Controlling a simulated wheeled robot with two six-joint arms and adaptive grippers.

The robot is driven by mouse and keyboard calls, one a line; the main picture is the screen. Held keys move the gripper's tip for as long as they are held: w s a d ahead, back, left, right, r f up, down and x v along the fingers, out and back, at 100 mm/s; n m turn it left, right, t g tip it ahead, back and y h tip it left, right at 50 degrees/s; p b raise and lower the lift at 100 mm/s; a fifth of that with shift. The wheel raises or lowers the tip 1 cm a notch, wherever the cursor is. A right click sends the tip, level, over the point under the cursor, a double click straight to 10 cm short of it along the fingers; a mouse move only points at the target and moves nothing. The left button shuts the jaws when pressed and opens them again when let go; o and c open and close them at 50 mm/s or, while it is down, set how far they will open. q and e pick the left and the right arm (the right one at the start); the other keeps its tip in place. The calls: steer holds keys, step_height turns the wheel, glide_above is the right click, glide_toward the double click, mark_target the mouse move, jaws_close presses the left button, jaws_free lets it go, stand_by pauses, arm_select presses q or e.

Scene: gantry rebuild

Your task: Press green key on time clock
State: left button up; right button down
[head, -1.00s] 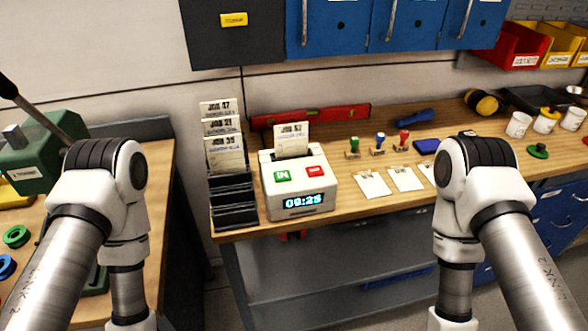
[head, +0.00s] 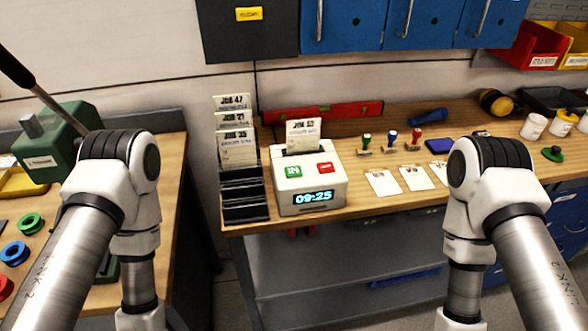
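The white time clock (head: 329,180) stands near the front edge of the wooden bench, left of the bench's middle. Its green key (head: 293,172), marked IN, is on the left of the top face, and a red key (head: 325,168) is to its right. The display (head: 314,196) reads 09:25. A job card (head: 303,134) stands upright in the slot behind the keys. My two arms come in at the left and right, in front of the bench. Both grippers are below the picture's lower edge, so neither shows.
A black card rack (head: 245,208) with several job cards stands just left of the clock. A red level (head: 350,110) lies behind. Blue cabinets (head: 352,24) hang above. A green press (head: 62,145) stands on the left bench.

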arm_select(q)
jaws_close()
stand_by(1.0)
